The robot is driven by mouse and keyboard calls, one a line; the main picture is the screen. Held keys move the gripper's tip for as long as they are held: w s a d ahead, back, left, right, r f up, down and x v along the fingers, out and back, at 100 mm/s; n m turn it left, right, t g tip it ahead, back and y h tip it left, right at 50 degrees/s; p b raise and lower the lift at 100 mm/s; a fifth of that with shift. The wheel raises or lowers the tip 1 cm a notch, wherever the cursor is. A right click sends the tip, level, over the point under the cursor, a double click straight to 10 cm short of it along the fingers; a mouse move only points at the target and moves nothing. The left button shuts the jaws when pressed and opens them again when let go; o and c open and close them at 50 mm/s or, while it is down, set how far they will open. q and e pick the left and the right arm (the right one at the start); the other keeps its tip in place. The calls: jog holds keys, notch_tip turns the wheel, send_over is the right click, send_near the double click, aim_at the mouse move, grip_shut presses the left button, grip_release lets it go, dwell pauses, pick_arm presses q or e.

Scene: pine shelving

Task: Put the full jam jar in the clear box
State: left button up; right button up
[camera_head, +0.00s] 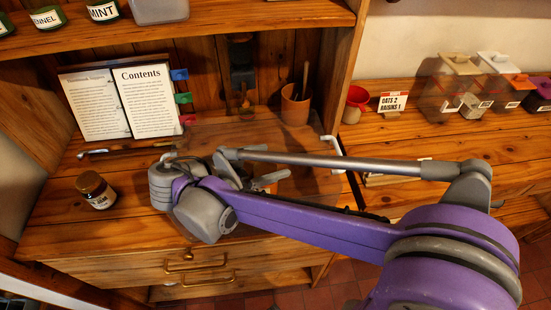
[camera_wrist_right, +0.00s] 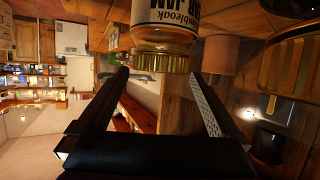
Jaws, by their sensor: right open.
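A jam jar (camera_wrist_right: 164,25) with a pale lettered label and a golden lid shows upside down in the right wrist view, just beyond the fingertips. A jar (camera_head: 97,190) with a brown lid and a pale label stands upright at the left of the wooden counter in the head view. I cannot tell whether the two views show the same jar, or how full it is. My right gripper (camera_wrist_right: 160,76) is open and empty. In the head view my arm hides most of it. A greyish translucent box (camera_head: 160,9) sits on the upper shelf; I cannot tell if it is the clear box.
An open book (camera_head: 122,102) stands at the back, with a utensil (camera_head: 128,147) lying before it. A terracotta pot (camera_head: 295,105) stands near the shelf's right upright. Several lidded containers (camera_head: 440,95) and a sign (camera_head: 392,102) stand on the right-hand counter.

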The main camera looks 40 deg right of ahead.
jog(key=v, duration=0.5)
